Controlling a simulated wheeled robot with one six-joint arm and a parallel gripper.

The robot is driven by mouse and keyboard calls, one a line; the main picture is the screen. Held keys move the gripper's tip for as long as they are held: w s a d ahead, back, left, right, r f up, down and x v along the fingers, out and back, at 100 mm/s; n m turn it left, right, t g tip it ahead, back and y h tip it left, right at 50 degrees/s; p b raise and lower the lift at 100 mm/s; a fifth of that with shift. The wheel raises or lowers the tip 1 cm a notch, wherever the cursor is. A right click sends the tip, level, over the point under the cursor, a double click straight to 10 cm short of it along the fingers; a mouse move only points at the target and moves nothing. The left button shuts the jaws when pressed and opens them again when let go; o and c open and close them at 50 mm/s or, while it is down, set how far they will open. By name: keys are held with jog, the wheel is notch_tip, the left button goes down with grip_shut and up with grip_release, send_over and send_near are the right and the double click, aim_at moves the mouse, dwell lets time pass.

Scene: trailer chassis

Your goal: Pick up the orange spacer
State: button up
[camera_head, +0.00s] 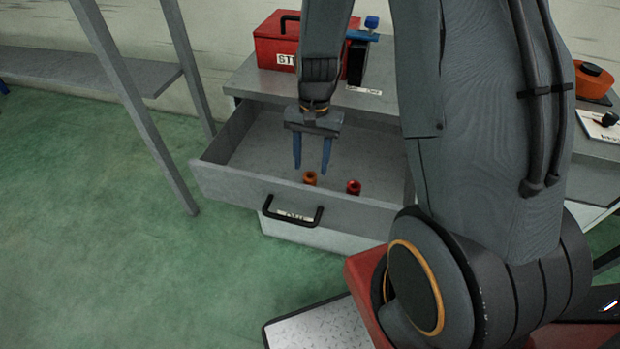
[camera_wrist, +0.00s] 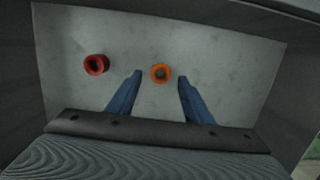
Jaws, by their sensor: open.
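The orange spacer (camera_head: 310,178) is a small ring-shaped piece on the floor of the open grey drawer, near its front wall. In the wrist view the spacer (camera_wrist: 160,73) shows its round hole and lies between and just beyond my two blue fingertips. My gripper (camera_head: 312,168) points down into the drawer with its fingers apart and nothing between them. It also shows in the wrist view (camera_wrist: 160,76). Whether the fingertips are level with the spacer or above it is hard to tell.
A red spacer (camera_head: 353,187) lies in the drawer beside the orange one, also seen in the wrist view (camera_wrist: 96,65). The drawer (camera_head: 240,186) has raised walls and a black front handle (camera_head: 291,213). A red box (camera_head: 277,45) stands on the cabinet top behind.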

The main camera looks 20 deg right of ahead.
aim_at(309, 177)
jog(key=shift+s+a+f+p, duration=0.1)
jog(key=shift+f+p, duration=0.1)
jog(key=shift+f, duration=0.8)
jog(key=shift+s+a+f+p, duration=0.1)
jog(key=shift+f+p, duration=0.1)
jog(key=shift+f, duration=0.75)
grip_shut()
